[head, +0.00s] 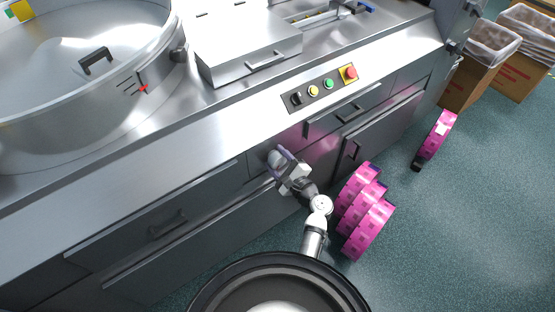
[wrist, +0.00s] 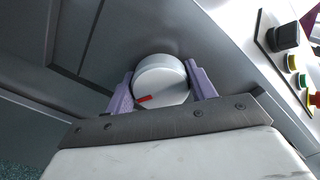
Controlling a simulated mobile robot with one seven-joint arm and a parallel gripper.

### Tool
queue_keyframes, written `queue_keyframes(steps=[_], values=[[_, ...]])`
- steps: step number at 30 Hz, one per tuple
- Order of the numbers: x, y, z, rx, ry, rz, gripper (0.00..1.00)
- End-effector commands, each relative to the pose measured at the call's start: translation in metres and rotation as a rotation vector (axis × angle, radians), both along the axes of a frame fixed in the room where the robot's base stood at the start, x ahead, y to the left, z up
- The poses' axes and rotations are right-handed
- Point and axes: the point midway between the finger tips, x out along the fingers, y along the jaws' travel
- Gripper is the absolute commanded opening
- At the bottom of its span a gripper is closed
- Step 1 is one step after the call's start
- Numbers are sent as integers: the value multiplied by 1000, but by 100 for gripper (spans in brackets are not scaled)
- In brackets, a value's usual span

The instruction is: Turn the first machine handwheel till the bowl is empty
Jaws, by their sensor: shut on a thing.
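The handwheel (wrist: 160,78) is a pale grey round knob with a red mark, set in the machine's front panel. In the wrist view it sits between the two purple fingers of my gripper (wrist: 161,88), which is shut on it. In the head view my gripper (head: 282,159) reaches the front panel below the control buttons, and the handwheel (head: 274,158) is partly hidden by it. The large steel bowl (head: 75,120) is at the upper left, with a black handle on its top and a red pointer on its side scale. Its contents cannot be made out.
A control panel (head: 320,90) with a black knob, yellow and green buttons and a red stop is on the sloped edge. Pink film rolls (head: 364,210) stand on the floor right of my arm; another roll (head: 437,136) lies farther right. Lined cartons (head: 483,62) stand at the upper right.

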Motion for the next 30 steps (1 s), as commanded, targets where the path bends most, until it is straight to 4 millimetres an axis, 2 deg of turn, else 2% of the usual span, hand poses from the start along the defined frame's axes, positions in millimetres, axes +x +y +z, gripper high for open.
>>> queue_keyframes(steps=[4,5,9,20,23,30], values=[[-1,0,-1,0,2,0,32],[-1,0,-1,0,2,0,59],[0,0,-1,-1,1,0,77],[-4,-3,-1,-1,0,-2,77],[-14,-11,-3,-2,0,-3,77],[-57,-42,-4,-1,0,-4,77]])
